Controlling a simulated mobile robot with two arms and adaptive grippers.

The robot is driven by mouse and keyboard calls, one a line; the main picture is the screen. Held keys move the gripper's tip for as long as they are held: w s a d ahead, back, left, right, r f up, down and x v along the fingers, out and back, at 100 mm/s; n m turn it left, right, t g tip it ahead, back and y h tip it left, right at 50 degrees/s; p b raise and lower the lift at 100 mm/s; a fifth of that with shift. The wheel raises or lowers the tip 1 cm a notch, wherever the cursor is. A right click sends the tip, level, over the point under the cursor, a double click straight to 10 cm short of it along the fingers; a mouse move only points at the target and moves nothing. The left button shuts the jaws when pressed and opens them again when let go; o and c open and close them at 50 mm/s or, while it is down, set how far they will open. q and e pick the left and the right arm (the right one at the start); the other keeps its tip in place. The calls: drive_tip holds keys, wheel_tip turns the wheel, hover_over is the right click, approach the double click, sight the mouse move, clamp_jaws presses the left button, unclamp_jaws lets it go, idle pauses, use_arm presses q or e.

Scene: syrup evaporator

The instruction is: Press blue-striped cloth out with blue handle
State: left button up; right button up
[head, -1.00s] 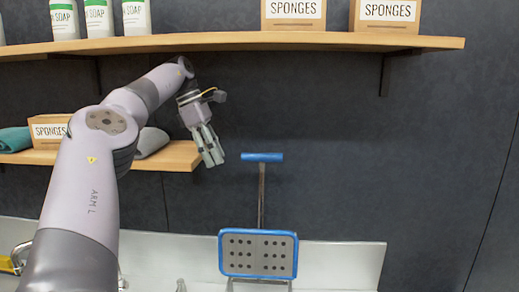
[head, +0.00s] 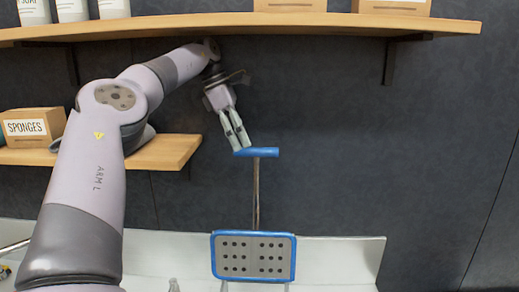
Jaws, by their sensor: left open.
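The blue handle (head: 258,152) is a short horizontal bar on top of a thin upright metal rod. Below it is a grey perforated press plate (head: 254,257) with a blue rim, standing against the pale basin. My left gripper (head: 240,147) is open, its fingertips pointing down at the left end of the blue handle. In the picture the fingertips overlap or nearly touch that end; I cannot tell whether they touch it. No blue-striped cloth is visible. My right gripper is not in view.
A long upper shelf (head: 300,20) carries soap bottles (head: 72,10) and sponge boxes above my arm. A short lower shelf (head: 165,154) at left holds another sponge box (head: 33,126). The dark wall right of the handle is clear.

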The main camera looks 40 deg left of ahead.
sight(258, 150)
use_arm(q)
drive_tip(key=w+d, duration=0.2)
drive_tip(key=shift+w+f+p, duration=0.35)
drive_tip(key=shift+w+p, duration=0.05)
drive_tip(key=x, duration=0.2)
drive_tip(key=shift+d+f, duration=0.25)
drive_tip(key=shift+d, duration=0.05)
drive_tip(key=shift+d+f, duration=0.15)
drive_tip(key=shift+f, duration=0.45)
drive_tip(key=shift+w+f, duration=0.15)
drive_tip(key=shift+f, duration=0.1)
clamp_jaws()
drive_tip(key=shift+r, duration=0.1)
